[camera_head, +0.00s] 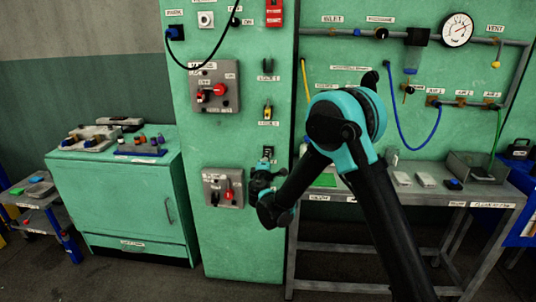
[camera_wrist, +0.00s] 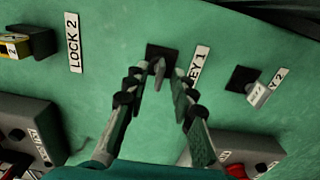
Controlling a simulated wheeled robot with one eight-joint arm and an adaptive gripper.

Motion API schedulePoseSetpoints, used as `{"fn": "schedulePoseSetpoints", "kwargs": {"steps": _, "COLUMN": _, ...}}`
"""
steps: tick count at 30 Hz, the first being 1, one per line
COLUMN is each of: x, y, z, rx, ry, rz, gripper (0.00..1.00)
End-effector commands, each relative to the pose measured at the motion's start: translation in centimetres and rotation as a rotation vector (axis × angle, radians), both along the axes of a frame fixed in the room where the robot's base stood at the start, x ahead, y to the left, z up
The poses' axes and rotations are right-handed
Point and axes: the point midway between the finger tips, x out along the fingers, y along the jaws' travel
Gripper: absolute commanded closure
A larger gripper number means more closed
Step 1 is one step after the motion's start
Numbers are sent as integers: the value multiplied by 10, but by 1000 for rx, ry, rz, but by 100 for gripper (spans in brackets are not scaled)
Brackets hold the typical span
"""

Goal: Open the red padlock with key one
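In the wrist view a grey key (camera_wrist: 159,73) sticks out of a black square holder (camera_wrist: 155,52) beside the KEY 1 label (camera_wrist: 198,64). My gripper (camera_wrist: 158,79) is open, with one finger on each side of this key and visible gaps between. In the head view my gripper (camera_head: 265,172) is low at the green cabinet, covering most of the key area. A small red part (camera_head: 219,90) on the upper switch box (camera_head: 226,72) may be the red padlock; it is too small to tell.
A second key (camera_wrist: 258,94) hangs in another holder close by. A yellow padlock (camera_wrist: 10,47) sits by the LOCK 2 label (camera_wrist: 73,42). A grey bench (camera_head: 345,192) is at right.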

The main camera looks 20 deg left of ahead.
Motion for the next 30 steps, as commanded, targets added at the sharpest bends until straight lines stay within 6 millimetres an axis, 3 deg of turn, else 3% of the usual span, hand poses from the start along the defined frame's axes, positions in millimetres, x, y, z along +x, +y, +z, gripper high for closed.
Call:
{"fn": "schedulePoseSetpoints", "kwargs": {"steps": 1, "x": 0, "y": 0, "z": 0, "rx": 0, "ry": 0, "rz": 0, "gripper": 75}}
{"fn": "schedulePoseSetpoints", "kwargs": {"steps": 7, "x": 0, "y": 0, "z": 0, "rx": 0, "ry": 0, "rz": 0, "gripper": 100}}
{"fn": "schedulePoseSetpoints", "kwargs": {"steps": 30, "x": -9, "y": -1, "z": 0, "rx": 0, "ry": 0, "rz": 2, "gripper": 100}}
